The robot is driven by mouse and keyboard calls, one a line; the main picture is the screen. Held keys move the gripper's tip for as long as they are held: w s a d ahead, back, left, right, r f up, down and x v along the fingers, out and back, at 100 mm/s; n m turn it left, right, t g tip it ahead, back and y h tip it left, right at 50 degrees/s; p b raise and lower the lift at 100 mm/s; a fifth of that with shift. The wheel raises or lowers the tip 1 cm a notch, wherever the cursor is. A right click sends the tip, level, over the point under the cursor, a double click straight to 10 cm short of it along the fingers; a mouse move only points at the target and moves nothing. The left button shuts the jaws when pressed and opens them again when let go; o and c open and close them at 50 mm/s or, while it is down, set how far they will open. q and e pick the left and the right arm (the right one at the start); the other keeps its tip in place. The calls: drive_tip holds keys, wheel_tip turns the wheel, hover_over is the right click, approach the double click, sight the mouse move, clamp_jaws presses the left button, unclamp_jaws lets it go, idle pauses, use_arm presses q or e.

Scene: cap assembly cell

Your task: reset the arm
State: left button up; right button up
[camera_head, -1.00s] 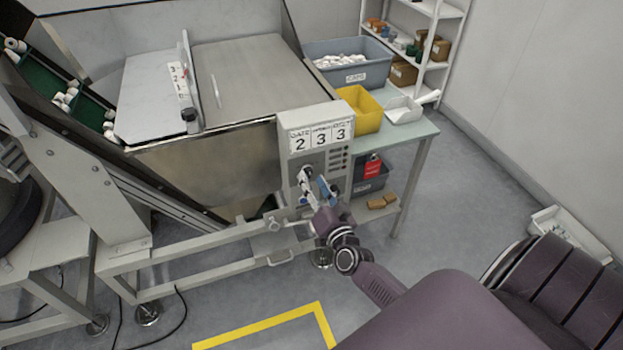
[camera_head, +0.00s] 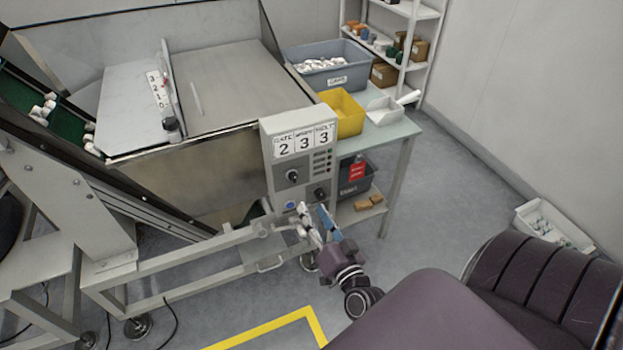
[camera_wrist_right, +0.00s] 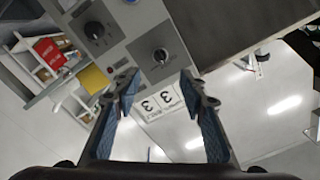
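My right gripper (camera_head: 311,213) is in front of the lower part of the grey control panel (camera_head: 270,160). In the right wrist view the gripper (camera_wrist_right: 158,82) is open, with nothing between its fingers. The panel carries the number cards 2, 3 and 3 (camera_head: 303,141), two dark knobs (camera_head: 292,176) and a blue button (camera_head: 289,205). The knobs also show in the wrist view (camera_wrist_right: 160,56), beyond the fingertips and apart from them. My left gripper is not in view.
A metal hopper (camera_head: 230,85) stands left of the panel, with a frame rail (camera_head: 190,258) below. A side table (camera_head: 395,135) holds a yellow bin (camera_head: 345,112) and a grey crate of caps (camera_head: 320,75).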

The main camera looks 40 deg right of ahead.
drive_tip(key=s+a+f+n+g+y, duration=0.1)
drive_tip(key=s+a+f+n+g, duration=0.2)
drive_tip(key=f, duration=0.7)
drive_tip(key=s+a+f+n+g+y, duration=0.1)
drive_tip(key=s+a+f+g+y, duration=0.3)
drive_tip(key=f, duration=0.6)
drive_tip(key=s+a+f+n+h, duration=0.15)
drive_tip(key=s+f, duration=0.35)
drive_tip(key=f, duration=0.5)
drive_tip(key=s+a+f+n+g, duration=0.1)
drive_tip(key=s+f+n+g, duration=0.1)
drive_tip(key=s+f, duration=0.3)
drive_tip(key=s+a+f+n+g, duration=0.1)
drive_tip(key=s+f+g, duration=0.3)
drive_tip(key=s, duration=0.9)
drive_tip(key=s+a+f+n+g, duration=0.1)
drive_tip(key=s+f+n+g, duration=0.2)
drive_tip(key=s+f, duration=0.4)
drive_tip(key=s+y, duration=0.1)
drive_tip(key=s, duration=0.2)
drive_tip(key=shift+f, duration=0.15)
